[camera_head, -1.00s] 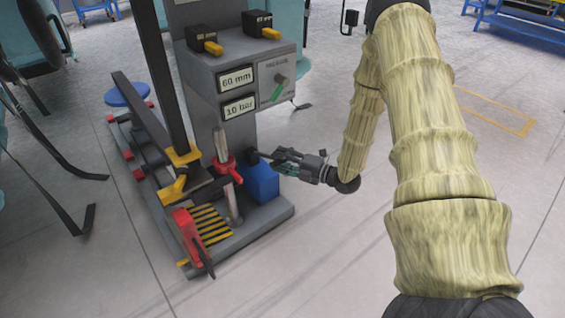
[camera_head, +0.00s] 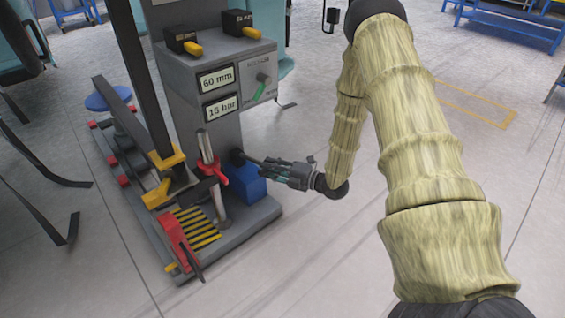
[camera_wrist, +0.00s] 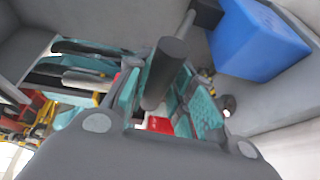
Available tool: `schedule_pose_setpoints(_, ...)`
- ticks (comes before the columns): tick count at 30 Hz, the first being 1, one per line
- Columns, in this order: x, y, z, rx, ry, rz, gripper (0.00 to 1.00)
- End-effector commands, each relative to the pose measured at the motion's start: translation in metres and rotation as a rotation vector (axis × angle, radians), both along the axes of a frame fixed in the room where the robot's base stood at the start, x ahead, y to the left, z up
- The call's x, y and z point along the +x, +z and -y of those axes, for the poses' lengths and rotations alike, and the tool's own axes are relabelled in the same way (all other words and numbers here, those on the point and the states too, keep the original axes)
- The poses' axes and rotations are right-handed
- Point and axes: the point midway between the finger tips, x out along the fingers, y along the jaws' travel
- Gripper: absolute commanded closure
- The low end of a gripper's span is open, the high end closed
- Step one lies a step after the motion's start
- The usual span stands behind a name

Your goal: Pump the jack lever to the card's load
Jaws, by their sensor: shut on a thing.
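The jack lever (camera_head: 247,158) is a dark rod coming out of the grey column just above the blue box (camera_head: 250,187). My gripper (camera_head: 275,167) is shut on the lever's outer end, right of the column. In the wrist view the lever's dark round grip (camera_wrist: 167,72) lies between my teal-padded fingers (camera_wrist: 160,95), with the blue box (camera_wrist: 262,40) behind. The upper display (camera_head: 216,79) reads 60 mm and the lower display (camera_head: 221,105) reads 15 bar. I cannot make out a load card.
Two black boxes with yellow handles (camera_head: 192,48) stand on top. A red-collared post (camera_head: 210,165), a yellow-black striped plate (camera_head: 196,227) and a red part (camera_head: 176,238) are on the base. The floor at right is open.

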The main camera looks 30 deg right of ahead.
Motion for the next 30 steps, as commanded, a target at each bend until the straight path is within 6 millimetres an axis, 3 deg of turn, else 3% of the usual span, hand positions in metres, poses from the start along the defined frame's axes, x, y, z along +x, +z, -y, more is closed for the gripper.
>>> schedule_pose_setpoints(6, -0.001, -0.017, -0.001, -0.004, 0.0, 0.001, 1.0)
schedule_pose_setpoints(17, -0.001, -0.019, -0.001, -0.003, 0.0, 0.004, 1.0)
schedule_pose_setpoints(18, -0.001, -0.019, -0.001, -0.003, 0.0, 0.004, 0.77)
schedule_pose_setpoints(21, -0.001, -0.019, -0.001, -0.002, 0.0, 0.004, 0.59)
schedule_pose_setpoints(30, -0.004, -0.02, 0.001, -0.001, -0.002, 0.002, 0.56)
